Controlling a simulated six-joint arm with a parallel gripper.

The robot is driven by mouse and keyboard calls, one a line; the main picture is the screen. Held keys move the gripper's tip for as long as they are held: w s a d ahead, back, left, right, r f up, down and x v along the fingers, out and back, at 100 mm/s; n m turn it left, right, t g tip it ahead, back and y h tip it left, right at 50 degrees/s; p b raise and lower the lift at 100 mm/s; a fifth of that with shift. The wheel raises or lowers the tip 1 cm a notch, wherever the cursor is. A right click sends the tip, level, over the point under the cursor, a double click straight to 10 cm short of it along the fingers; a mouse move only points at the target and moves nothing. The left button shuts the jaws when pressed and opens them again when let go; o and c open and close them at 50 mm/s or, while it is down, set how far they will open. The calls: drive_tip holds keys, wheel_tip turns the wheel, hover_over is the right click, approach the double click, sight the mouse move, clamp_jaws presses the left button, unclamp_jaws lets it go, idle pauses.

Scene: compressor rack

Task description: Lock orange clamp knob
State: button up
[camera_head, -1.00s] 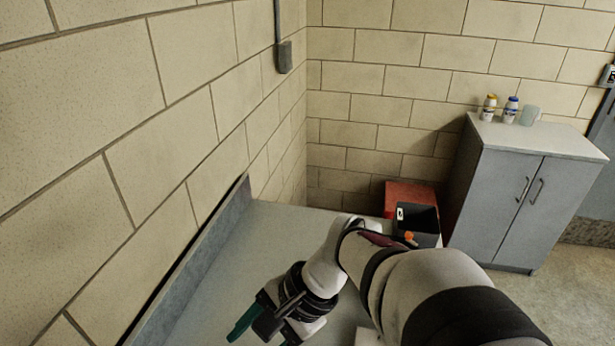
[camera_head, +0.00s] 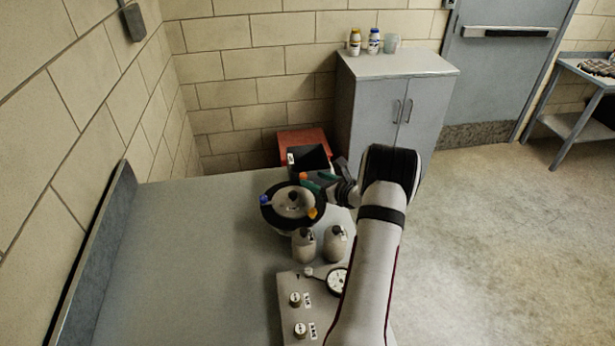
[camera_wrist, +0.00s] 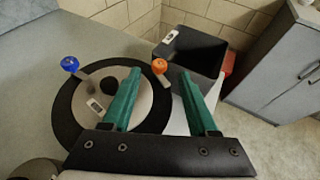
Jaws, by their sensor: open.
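A round vessel with a wide black rim (camera_head: 275,218) stands on the table and also shows in the wrist view (camera_wrist: 67,115). In the wrist view, an orange knob (camera_wrist: 159,66) on a short arm sits at the rim's upper right, and a blue knob (camera_wrist: 70,64) at its upper left. The head view shows the blue knob (camera_head: 266,199) and an orange knob (camera_head: 312,212) at the front right; I cannot tell if it is the same orange one. My gripper (camera_wrist: 161,80) is open and empty; its teal fingers lie either side of the orange knob in the wrist picture, without clear contact.
A black bin (camera_head: 309,157) and a red box (camera_head: 303,137) stand behind the vessel. Two grey bottles (camera_head: 303,246) and a panel with knobs and a gauge (camera_head: 337,281) are in front. The table's left part (camera_head: 180,260) is clear. A grey cabinet (camera_head: 380,110) stands behind.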

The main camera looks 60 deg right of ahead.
sight(304, 175)
drive_tip(key=shift+x, duration=1.9)
drive_tip(key=shift+a, duration=0.1)
clamp_jaws()
